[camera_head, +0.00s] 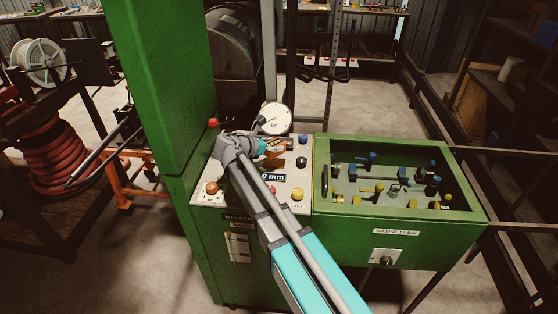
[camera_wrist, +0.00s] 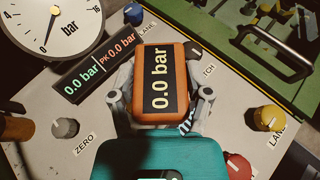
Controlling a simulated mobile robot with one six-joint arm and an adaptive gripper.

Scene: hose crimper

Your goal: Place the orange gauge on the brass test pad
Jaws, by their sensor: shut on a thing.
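The orange gauge (camera_wrist: 165,112) has a black display reading 0.0 bar. In the wrist view it sits between the two grey fingers of my gripper (camera_wrist: 163,95), which are shut on its sides. In the head view my gripper (camera_head: 264,147) is over the pale control panel (camera_head: 237,193), and a bit of the orange gauge (camera_head: 273,152) shows beside it. I cannot tell whether the gauge touches the panel. I cannot make out the brass test pad in either view; it may be hidden under the gauge or my arm.
A round dial (camera_head: 276,118) stands at the panel's back, near a tall green cabinet wall (camera_head: 165,80). A bar readout (camera_wrist: 90,72) lies left of the gauge. Blue (camera_wrist: 134,14), grey (camera_wrist: 65,128), yellow (camera_wrist: 268,118) and red (camera_wrist: 238,165) knobs surround it. A green tray (camera_head: 400,212) of fittings is right.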

